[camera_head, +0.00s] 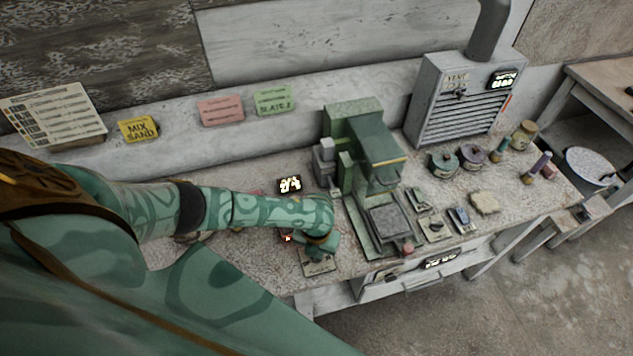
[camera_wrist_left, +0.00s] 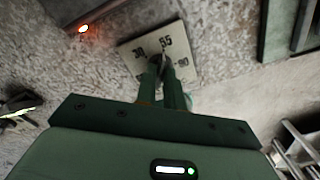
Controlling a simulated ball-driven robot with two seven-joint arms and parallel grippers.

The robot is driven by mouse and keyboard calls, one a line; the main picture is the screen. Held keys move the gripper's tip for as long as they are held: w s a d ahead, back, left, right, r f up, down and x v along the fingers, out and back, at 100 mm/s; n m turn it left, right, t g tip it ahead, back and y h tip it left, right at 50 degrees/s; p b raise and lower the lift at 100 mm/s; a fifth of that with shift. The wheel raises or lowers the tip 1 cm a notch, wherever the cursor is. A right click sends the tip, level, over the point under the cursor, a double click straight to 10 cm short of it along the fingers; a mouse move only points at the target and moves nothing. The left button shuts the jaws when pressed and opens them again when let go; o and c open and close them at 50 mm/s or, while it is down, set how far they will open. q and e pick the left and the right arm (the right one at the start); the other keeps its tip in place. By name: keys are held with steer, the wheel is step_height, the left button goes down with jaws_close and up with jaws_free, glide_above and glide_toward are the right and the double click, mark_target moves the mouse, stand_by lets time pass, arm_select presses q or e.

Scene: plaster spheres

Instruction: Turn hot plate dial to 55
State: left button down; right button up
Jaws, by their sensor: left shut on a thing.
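The dial plate (camera_head: 319,268) lies near the front edge of the bench. In the left wrist view the pale dial plate (camera_wrist_left: 132,50) carries the marks 30, 55 and 80. My left gripper (camera_head: 322,252) points down over it, its fingers (camera_wrist_left: 166,78) shut on the dark dial knob (camera_wrist_left: 163,59). The knob's visible end lies just below the 55 mark; the fingers hide most of it, so its exact setting cannot be told. A lit display (camera_head: 289,185) stands behind my left arm; its digits are hard to read. My right gripper is not in view.
A green press-like machine (camera_head: 372,150) stands right of my left gripper, with small switch plates (camera_head: 435,228) beside it. A grey vent box (camera_head: 465,100) stands at the back right. An orange light (camera_head: 288,239) glows left of my gripper.

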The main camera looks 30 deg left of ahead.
arm_select(q)
steer(key=c, duration=1.5)
jaws_free()
step_height(320, 180, up, 16)
steer(key=p, duration=0.4)
steer(key=shift+r, duration=0.15)
